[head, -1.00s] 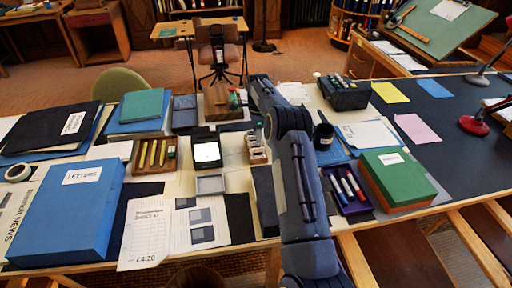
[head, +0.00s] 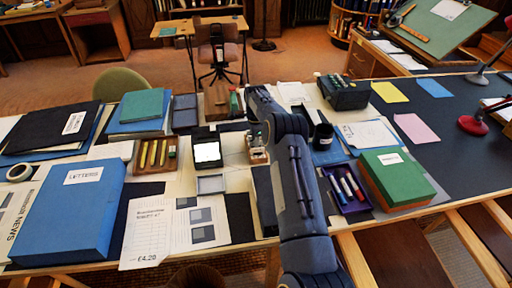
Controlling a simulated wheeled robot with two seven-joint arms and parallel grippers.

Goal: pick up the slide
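I cannot make out the slide for certain in the head view. A small lit white panel (head: 207,152) stands at the middle of the table, with a shallow grey tray (head: 211,184) in front of it. My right arm reaches up from the bottom middle and bends over the table. My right gripper (head: 256,138) seems to point down over a small wooden rack (head: 258,157), right of the lit panel. Its fingertips are too small and partly hidden to show whether they are open or hold anything. My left gripper is out of view.
A wooden tray of yellow pens (head: 155,168) lies left of the lit panel. A blue LETTERS box (head: 70,212) fills the left front. Right of my arm are a pen tray (head: 347,205), a black cup (head: 323,136) and a green box (head: 392,165). The dark right tabletop has free room.

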